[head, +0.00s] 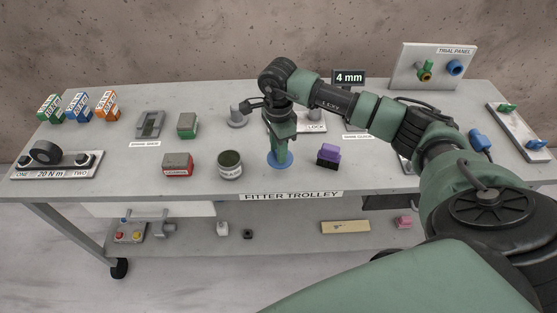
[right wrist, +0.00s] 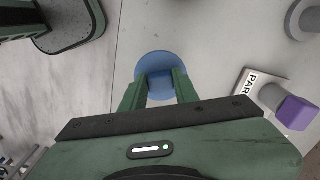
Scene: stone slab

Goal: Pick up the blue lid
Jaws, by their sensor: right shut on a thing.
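The blue lid (head: 281,163) is a round blue disc near the front middle of the trolley top. It also shows in the right wrist view (right wrist: 154,60), with a raised middle part between the fingers. My right gripper (head: 280,150) reaches down from above and is shut on the blue lid. In the right wrist view, its green fingertips (right wrist: 160,86) press in from both sides and cover part of the lid. I cannot tell whether the lid touches the trolley top. My left gripper is not in view.
An open round tin (head: 230,170) stands just left of the lid, with a red-and-grey block (head: 178,165) beyond it. A purple-topped block (head: 328,154) stands close on the right. A grey knobbed piece (head: 236,117) is behind. The front edge carries a label (head: 291,196).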

